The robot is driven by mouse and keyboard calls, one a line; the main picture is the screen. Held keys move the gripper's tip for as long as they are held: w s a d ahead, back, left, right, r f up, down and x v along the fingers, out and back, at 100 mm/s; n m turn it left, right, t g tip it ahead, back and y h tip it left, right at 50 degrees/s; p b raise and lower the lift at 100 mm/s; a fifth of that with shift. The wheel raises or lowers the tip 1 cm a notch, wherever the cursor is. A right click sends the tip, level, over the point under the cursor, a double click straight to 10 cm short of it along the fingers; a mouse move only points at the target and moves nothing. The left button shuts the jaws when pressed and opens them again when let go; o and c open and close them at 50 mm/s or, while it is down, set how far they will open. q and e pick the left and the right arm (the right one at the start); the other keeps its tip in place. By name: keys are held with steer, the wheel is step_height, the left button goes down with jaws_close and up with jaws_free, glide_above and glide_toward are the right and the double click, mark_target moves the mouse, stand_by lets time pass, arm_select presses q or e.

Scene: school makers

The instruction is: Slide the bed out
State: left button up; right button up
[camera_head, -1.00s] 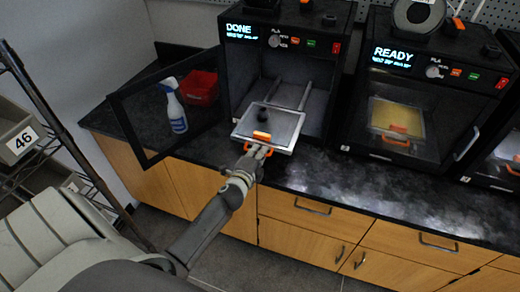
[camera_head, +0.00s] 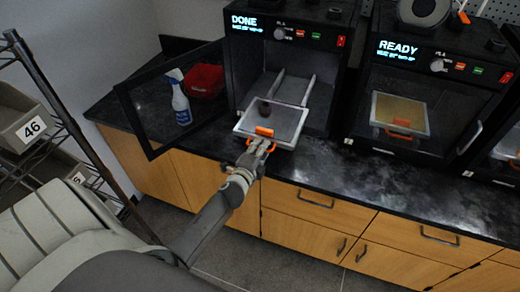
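The bed (camera_head: 289,118) is a flat grey plate with a pale rim and an orange clip and handle at its front edge. It sticks out of the open front of the left printer (camera_head: 235,70), whose screen reads DONE, over the counter's front edge. Two pale rails run behind it into the chamber. A small dark object (camera_head: 265,108) is on its back left part. My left gripper (camera_head: 259,146) is at the bed's front and looks shut on the orange handle; its fingers hide part of it. My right gripper is not in view.
The printer's open door (camera_head: 140,128) stands out to the left. Behind it are a spray bottle (camera_head: 179,98) and a red bin (camera_head: 205,81). A second printer (camera_head: 460,92) reading READY is closed on the right. A shelf rack (camera_head: 75,130) stands far left.

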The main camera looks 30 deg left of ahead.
arm_select(q)
steer(key=shift+w, duration=0.1)
steer(key=v, duration=1.2)
stand_by(0.4)
steer(key=s+d+f+n+g+h, duration=0.15)
steer(key=s+f, duration=0.25)
steer(key=f, duration=0.6)
steer(key=s+d+f+n+g, duration=0.3)
steer(key=s+f, duration=0.1)
steer(key=f, duration=0.6)
steer(key=s+d+f+n+g+h, duration=0.1)
steer(key=s+d+f+n+g, duration=0.2)
steer(key=f, duration=0.7)
steer(key=s+f+n+g, duration=0.1)
steer(key=s+f+g, duration=0.1)
steer(key=s+f, duration=0.3)
steer(key=s+d+f+n+g+h, duration=0.1)
steer(key=s+f, duration=0.4)
steer(key=s, duration=0.7)
steer(key=s+d+f+n+g+b, duration=0.1)
steer(key=s+f+n+g, duration=0.2)
steer(key=s, duration=0.6)
step_height(320, 180, down, 2)
steer(key=shift+s+f+g, duration=0.15)
steer(key=shift+s+g, duration=0.1)
steer(key=shift+g, duration=0.1)
